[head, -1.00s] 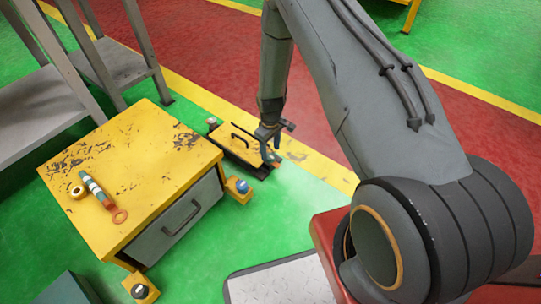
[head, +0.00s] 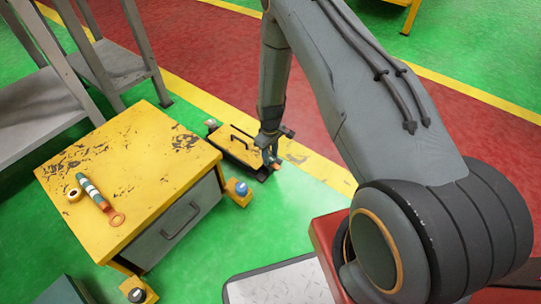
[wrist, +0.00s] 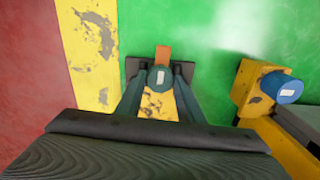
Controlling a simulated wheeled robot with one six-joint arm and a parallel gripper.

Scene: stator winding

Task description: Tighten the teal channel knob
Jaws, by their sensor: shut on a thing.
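The teal knob (wrist: 160,78) is a small round cap with a pale mark on its top. It sits between the fingertips of my gripper (wrist: 160,84) in the wrist view, and the fingers are shut on it. An orange piece (wrist: 163,54) sticks out just beyond the knob. In the head view my gripper (head: 270,158) points down at the near right end of a low black-and-yellow channel unit (head: 235,145) on the floor. The knob itself is hard to make out there behind the fingers.
A worn yellow cabinet (head: 125,160) with a grey drawer stands to the left, with a striped tool (head: 92,190) on top. A blue knob (head: 241,187) on a yellow foot is close by; it also shows in the wrist view (wrist: 284,87). Grey shelving (head: 45,100) stands behind.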

